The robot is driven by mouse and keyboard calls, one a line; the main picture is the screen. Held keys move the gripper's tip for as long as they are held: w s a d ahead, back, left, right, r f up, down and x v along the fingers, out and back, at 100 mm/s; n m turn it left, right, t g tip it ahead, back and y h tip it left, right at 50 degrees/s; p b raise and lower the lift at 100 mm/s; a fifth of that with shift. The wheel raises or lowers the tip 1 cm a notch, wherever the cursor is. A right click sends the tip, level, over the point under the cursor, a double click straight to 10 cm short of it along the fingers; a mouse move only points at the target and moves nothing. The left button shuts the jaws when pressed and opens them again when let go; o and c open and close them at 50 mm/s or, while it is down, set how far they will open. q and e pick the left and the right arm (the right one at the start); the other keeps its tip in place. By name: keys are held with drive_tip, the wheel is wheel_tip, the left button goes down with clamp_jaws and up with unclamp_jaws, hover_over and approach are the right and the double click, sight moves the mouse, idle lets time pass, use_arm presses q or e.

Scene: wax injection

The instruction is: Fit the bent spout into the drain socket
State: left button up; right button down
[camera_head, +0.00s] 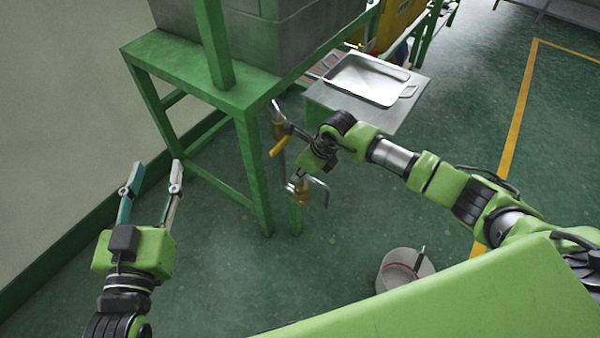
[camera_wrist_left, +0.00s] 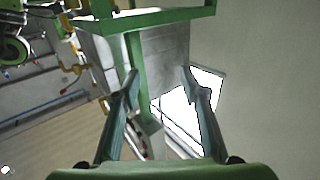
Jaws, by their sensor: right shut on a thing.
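The bent spout (camera_head: 322,190), a grey bent pipe with a brass fitting, is in my right gripper (camera_head: 299,180), below and right of the green frame's top edge. The gripper is shut on it. A brass valve (camera_head: 277,117) with a yellow handle (camera_head: 281,147) sits just up and left of the gripper, by the frame. The socket opening itself cannot be made out. The spout is apart from the valve in the picture.
The green frame (camera_head: 185,68) carries a grey tank (camera_head: 235,35). A metal tray (camera_head: 365,82) rests on a grey stand (camera_head: 345,112) behind my right arm. A round pale container (camera_head: 392,277) stands on the floor at lower right.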

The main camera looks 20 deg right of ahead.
use_arm(q)
drive_tip(key=shift+r, duration=0.3)
use_arm(e)
drive_tip(key=shift+f, duration=0.15)
use_arm(q)
drive_tip(key=shift+r, duration=0.1)
use_arm(e)
drive_tip(key=c, duration=2.1)
unclamp_jaws()
drive_tip(key=shift+s+f, duration=0.1)
use_arm(q)
drive_tip(key=shift+d+r+h, duration=0.1)
drive_tip(key=shift+r+h, duration=0.15)
drive_tip(key=shift+h, duration=0.05)
use_arm(e)
drive_tip(key=shift+s+d+r, duration=0.1)
drive_tip(key=shift+d+r, duration=0.05)
drive_tip(key=shift+r, duration=0.1)
drive_tip(key=v, duration=1.1)
drive_tip(key=shift+r, duration=0.4)
